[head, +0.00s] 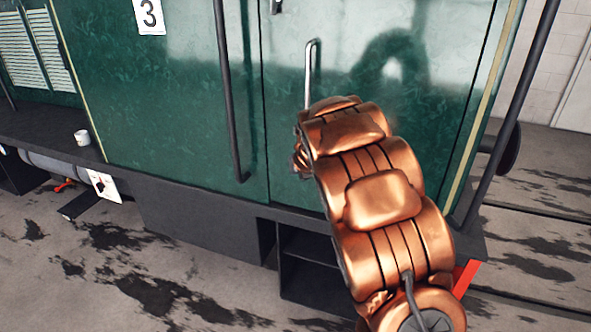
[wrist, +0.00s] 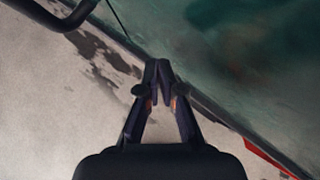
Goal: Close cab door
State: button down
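The green cab door (head: 400,120) with a chrome upright handle (head: 309,75) fills the right half of the tram side in the head view. It looks about flush with the green panel (head: 160,90) to its left, with a thin dark seam between them. Whether it is latched cannot be told. My copper arm reaches up in front of the door and hides its lower middle. My gripper (wrist: 160,68) shows in the wrist view with its fingertips together and nothing between them. The green surface lies beyond the tips; contact cannot be told.
A long dark grab rail (head: 230,95) stands left of the seam, and another (head: 515,95) slants at the right corner. A dark step opening (head: 305,265) is below the door. The stained floor (head: 190,285) in front is open.

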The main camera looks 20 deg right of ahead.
jog(key=s+a+r, duration=0.6)
jog(key=shift+s+r+b, duration=0.3)
jog(key=shift+s+b, duration=0.05)
dwell(0.3)
jog(key=s+a+f+n+g+y, duration=0.1)
jog(key=s+a+n+g, duration=0.15)
jog(key=s+n, duration=0.45)
jog(key=s+a+f+n+g+y, duration=0.1)
jog(key=s+a+n, duration=0.4)
jog(key=s, duration=0.4)
jog(key=s+a+f+n+g+y, duration=0.1)
jog(key=s+a+n+g, duration=0.1)
jog(key=s+n, duration=0.5)
jog(key=s+f+n+g+h, duration=0.1)
jog(key=s+n+g, duration=0.1)
jog(key=s+n, duration=0.7)
jog(key=s+d+f+n+g+h, duration=0.1)
jog(key=s+f+n+g, duration=0.1)
jog(key=s+n, duration=0.7)
jog(key=s+g+b, duration=0.1)
jog(key=s, duration=0.4)
jog(key=shift+s+f, duration=0.15)
jog(key=shift+s, duration=0.2)
jog(key=shift+d, duration=0.1)
